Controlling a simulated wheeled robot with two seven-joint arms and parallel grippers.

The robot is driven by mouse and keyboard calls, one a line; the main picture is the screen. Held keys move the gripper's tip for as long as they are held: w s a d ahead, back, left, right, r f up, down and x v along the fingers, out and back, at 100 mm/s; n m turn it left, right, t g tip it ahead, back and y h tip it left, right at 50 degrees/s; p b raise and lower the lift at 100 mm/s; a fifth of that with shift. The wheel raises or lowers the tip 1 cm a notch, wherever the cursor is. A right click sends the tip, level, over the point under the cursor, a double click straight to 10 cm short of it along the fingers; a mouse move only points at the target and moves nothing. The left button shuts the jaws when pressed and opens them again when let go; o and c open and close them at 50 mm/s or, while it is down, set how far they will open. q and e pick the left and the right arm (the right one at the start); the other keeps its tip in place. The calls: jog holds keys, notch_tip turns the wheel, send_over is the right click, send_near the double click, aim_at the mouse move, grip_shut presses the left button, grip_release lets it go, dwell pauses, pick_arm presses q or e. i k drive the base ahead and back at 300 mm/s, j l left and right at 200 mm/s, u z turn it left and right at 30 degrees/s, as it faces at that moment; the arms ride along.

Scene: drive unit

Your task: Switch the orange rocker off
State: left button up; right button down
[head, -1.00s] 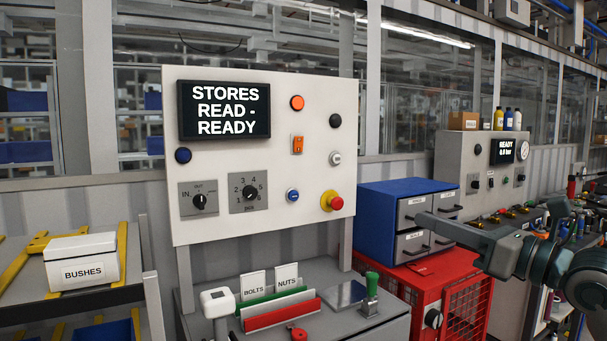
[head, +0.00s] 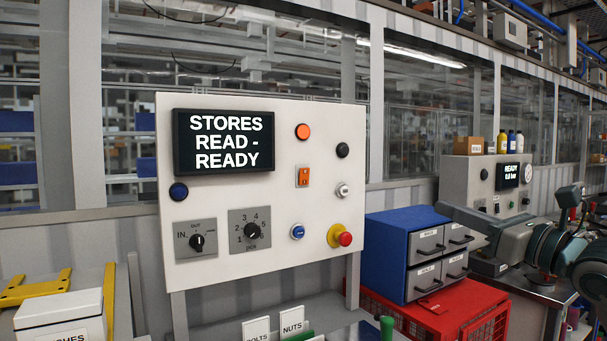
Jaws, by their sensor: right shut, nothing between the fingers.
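The orange rocker (head: 303,177) is a small upright switch on the light grey control panel (head: 240,275), below a round orange button (head: 303,131). Which way the rocker is tipped is too small to tell. The panel's black screen (head: 223,141) reads "STORES READ - READY". My right gripper (head: 442,209) comes in from the right, shut and empty, in front of the blue drawer cabinet and well to the right of the rocker. It is apart from the panel. My left gripper is not in view.
Near the rocker are a black button (head: 342,150), a key switch (head: 342,190), a blue button (head: 297,232) and a red emergency stop (head: 344,239). Two rotary knobs sit lower left. The blue drawer cabinet (head: 385,250) stands right of the panel on a red cage (head: 455,310).

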aim_at(304, 177)
jog(key=i+j, duration=0.95)
